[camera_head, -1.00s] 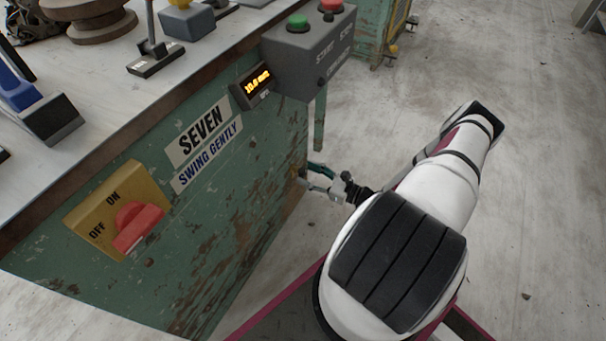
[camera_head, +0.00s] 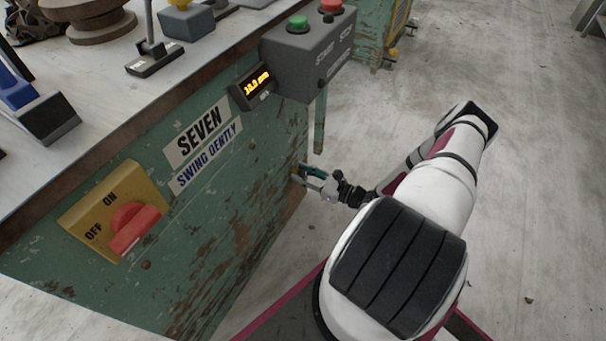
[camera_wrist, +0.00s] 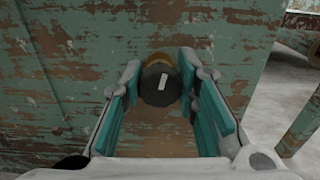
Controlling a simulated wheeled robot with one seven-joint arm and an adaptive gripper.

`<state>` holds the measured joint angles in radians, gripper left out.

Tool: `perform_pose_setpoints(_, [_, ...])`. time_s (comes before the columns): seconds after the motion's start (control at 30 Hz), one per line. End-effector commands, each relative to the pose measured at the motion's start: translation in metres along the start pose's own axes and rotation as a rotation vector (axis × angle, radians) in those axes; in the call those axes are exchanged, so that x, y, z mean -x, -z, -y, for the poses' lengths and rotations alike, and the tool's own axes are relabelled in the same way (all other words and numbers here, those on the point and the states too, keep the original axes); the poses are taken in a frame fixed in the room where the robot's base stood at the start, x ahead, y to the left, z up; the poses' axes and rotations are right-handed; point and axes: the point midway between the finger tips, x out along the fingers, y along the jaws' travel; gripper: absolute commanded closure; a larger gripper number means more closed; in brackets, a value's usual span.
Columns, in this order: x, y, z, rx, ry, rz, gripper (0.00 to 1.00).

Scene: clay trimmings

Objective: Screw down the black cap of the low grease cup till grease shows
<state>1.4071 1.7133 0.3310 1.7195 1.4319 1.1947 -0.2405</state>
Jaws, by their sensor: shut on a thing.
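The black cap (camera_wrist: 158,84) of the low grease cup faces the wrist camera, with a short pale mark on its front. A brass-coloured part (camera_wrist: 160,58) of the cup shows behind it, against the worn green panel. My gripper (camera_wrist: 160,82) has its teal fingers on both sides of the cap and is shut on it. In the head view my gripper (camera_head: 304,178) is low at the right end of the green panel, and the cap is too small to make out there. I see no grease around the cap in the wrist view.
The green bench panel (camera_head: 255,195) carries a yellow plate with a red ON/OFF switch (camera_head: 135,228), a "SEVEN SWING GENTLY" label and a lit display (camera_head: 256,86). A grey START/STOP box (camera_head: 305,62) juts out above my gripper. Bare floor (camera_head: 535,190) lies to the right.

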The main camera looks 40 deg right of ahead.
Motion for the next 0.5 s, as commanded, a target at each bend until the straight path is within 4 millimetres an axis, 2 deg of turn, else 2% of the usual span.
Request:
perform_pose_setpoints(0.27, [-0.0001, 0.0002, -0.0002, -0.084, -0.001, 0.000, 1.00])
perform_pose_setpoints(0.5, [-0.0001, 0.0004, 0.0004, -0.267, -0.001, 0.000, 1.00])
